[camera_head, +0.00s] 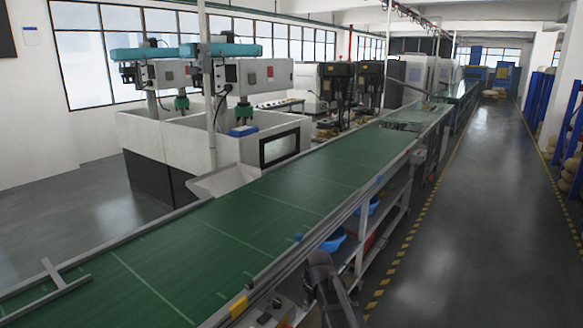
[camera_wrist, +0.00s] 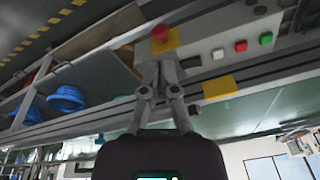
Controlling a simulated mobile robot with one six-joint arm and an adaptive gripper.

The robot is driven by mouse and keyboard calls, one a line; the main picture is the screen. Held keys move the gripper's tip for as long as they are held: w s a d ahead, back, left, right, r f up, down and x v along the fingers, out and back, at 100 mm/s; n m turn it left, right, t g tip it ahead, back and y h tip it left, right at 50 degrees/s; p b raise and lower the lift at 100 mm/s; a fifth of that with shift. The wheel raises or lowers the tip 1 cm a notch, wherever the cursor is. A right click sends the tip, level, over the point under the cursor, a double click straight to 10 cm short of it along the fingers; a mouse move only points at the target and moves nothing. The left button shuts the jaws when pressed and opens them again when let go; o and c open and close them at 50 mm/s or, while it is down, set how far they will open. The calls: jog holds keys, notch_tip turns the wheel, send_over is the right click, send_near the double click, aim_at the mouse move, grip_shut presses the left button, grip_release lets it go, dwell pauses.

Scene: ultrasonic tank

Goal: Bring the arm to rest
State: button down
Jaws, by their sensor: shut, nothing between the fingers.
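My gripper (camera_wrist: 160,72) shows in the wrist view with its two grey fingers together and nothing between them. Its fingertips appear in front of a grey control box (camera_wrist: 222,45) with a red emergency button (camera_wrist: 161,33) on a yellow plate; I cannot tell whether they touch it. In the head view a dark part of my arm rises at the bottom, beside the conveyor's near right edge. The fingers cannot be made out there.
A long green conveyor (camera_head: 215,235) runs from the near left to the far right. Blue bowls (camera_head: 333,241) sit on a shelf below it. A white tank unit (camera_head: 215,150) stands behind the belt. The grey aisle floor (camera_head: 470,220) at the right is clear.

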jog(key=s+d+m+g+h, duration=0.1)
jog(key=s+d+m, duration=0.5)
jog(key=s+d, duration=0.6)
jog(key=s, duration=0.3)
jog(key=shift+s+d+f+m+h, duration=0.15)
jog(key=shift+s+f+m+h, duration=0.1)
jog(key=shift+m+h, duration=0.05)
dwell(1.1)
